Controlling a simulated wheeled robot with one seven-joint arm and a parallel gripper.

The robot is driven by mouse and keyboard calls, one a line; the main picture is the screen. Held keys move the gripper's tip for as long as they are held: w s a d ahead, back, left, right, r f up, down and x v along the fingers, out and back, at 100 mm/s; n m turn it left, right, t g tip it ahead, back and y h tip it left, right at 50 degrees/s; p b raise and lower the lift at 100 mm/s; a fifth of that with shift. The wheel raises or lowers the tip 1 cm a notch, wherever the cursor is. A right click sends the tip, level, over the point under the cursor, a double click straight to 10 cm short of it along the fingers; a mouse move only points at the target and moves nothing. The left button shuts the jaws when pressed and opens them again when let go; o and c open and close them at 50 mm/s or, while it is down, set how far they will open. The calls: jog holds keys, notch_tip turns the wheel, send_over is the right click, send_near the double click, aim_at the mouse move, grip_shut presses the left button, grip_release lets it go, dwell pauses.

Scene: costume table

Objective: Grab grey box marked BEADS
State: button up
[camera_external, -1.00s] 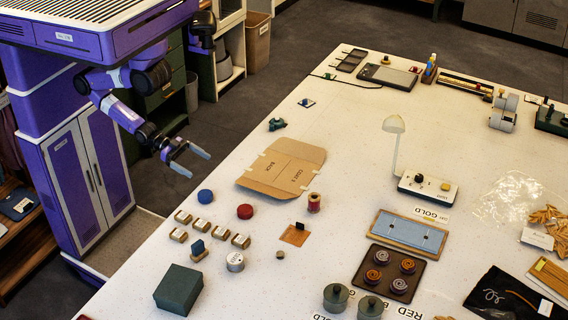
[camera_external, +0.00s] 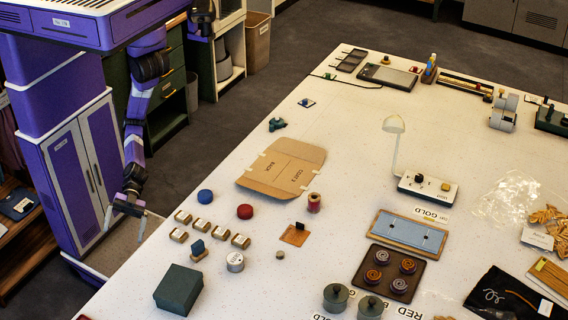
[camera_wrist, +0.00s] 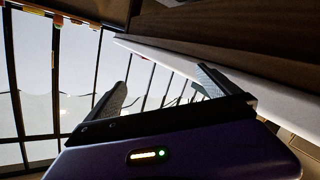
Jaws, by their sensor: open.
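I cannot read the word BEADS on anything in either view. A dark grey-green box (camera_external: 178,289) sits at the near left of the table, with no marking that I can make out. Several small tan boxes with white labels, such as this small labelled box (camera_external: 240,241), lie behind it, their print too small to read. My gripper (camera_external: 126,220) hangs off the table's left edge, open and empty, left of these boxes. Its two spread fingers also show in the wrist view (camera_wrist: 160,92), with nothing between them.
The white table (camera_external: 225,170) has its left edge beside my gripper. A lamp (camera_external: 394,125) stands further in. The wrist view shows a pale edge (camera_wrist: 180,62) and windows.

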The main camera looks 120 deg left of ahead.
jog(key=s+d+r+m+g+h+p, duration=0.25)
jog(key=s+d+r+g+h, duration=0.35)
jog(key=d+r, duration=0.55)
jog(key=m+t+y+p, duration=0.2)
jog(key=m+y, duration=0.3)
jog(key=m, duration=0.1)
send_over(178, 285)
jog(key=s+a, duration=0.3)
jog(key=s, duration=0.3)
jog(key=shift+w+d+r, duration=0.25)
jog(key=shift+r, duration=0.05)
jog(key=shift+m+g+y, duration=0.45)
jog(key=shift+g+y, duration=0.15)
jog(key=shift+y, duration=0.2)
jog(key=w+a+f, duration=0.1)
jog(key=a+f, duration=0.1)
jog(key=w+a+f+p, duration=0.1)
jog(key=w+a+f, duration=0.1)
jog(key=shift+w+a+f, duration=0.15)
jog(key=shift+a, duration=0.25)
jog(key=shift+a+f, duration=0.2)
jog(key=shift+f, duration=0.05)
jog(key=shift+d+f, duration=0.15)
jog(key=shift+f, duration=0.05)
jog(key=shift+p+x, duration=1.2)
jog(key=shift+x, duration=2.5)
jog(key=shift+f, duration=0.1)
